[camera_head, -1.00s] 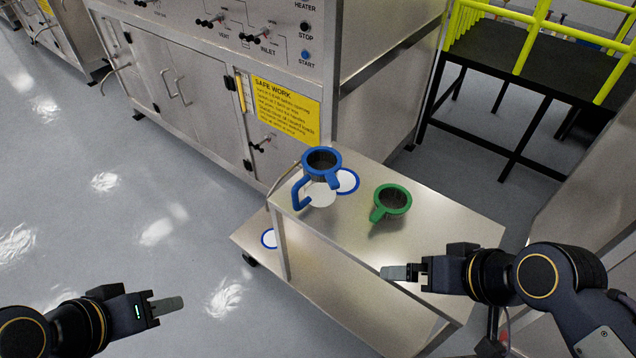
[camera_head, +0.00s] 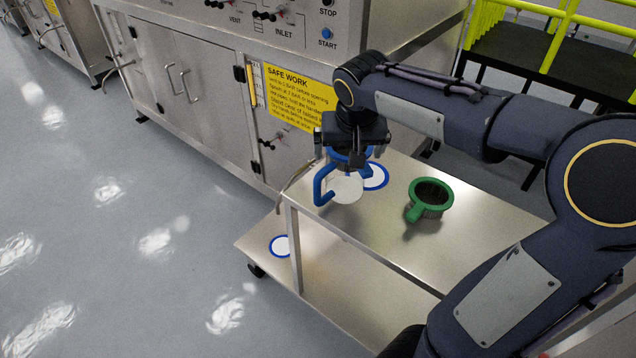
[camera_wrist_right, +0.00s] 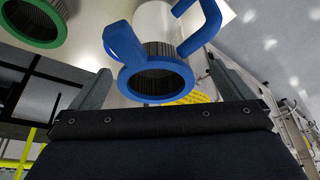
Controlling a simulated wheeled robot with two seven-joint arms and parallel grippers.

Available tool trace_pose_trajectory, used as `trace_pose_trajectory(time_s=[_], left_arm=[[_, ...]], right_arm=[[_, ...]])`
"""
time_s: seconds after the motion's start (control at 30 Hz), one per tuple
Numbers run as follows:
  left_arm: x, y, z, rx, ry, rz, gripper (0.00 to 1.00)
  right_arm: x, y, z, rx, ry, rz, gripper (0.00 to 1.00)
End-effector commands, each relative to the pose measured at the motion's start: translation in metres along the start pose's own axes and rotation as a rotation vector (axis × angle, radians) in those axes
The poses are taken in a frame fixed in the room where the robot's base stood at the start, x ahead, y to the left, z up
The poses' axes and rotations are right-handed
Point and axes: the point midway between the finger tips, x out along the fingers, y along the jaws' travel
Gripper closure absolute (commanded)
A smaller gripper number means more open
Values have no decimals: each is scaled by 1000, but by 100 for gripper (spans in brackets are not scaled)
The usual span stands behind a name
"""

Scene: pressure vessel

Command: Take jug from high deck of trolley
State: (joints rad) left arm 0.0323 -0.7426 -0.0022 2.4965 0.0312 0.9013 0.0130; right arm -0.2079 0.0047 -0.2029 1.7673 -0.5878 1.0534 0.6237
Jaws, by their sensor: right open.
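The jug with a blue rim, spout and handle (camera_head: 324,187) stands on the trolley's high deck (camera_head: 400,235), at its left end. Its upper part is hidden behind my right gripper (camera_head: 352,152) in the head view. In the right wrist view the jug (camera_wrist_right: 156,80) shows its dark open mouth between two grey fingers, with gaps beside the rim. My right gripper (camera_wrist_right: 160,90) is open, above and around the jug's top; I see no contact. My left gripper is out of view.
A green-rimmed vessel (camera_head: 431,197) stands on the high deck, right of the jug. A blue-ringed white disc (camera_head: 375,177) lies behind the jug, and another (camera_head: 281,246) lies on the low deck. A steel cabinet (camera_head: 200,90) stands behind the trolley.

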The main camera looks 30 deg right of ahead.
Motion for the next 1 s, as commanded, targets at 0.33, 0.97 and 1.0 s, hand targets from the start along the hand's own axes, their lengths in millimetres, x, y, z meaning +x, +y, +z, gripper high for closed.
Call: trace_pose_trajectory(time_s=[0.33,0.97,1.0], left_arm=[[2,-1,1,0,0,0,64],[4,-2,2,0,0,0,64],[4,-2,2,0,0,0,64]], right_arm=[[45,4,-5,-1,-5,1,0],[69,4,-6,-1,-2,-2,22],[69,4,-6,-1,-2,-3,28]])
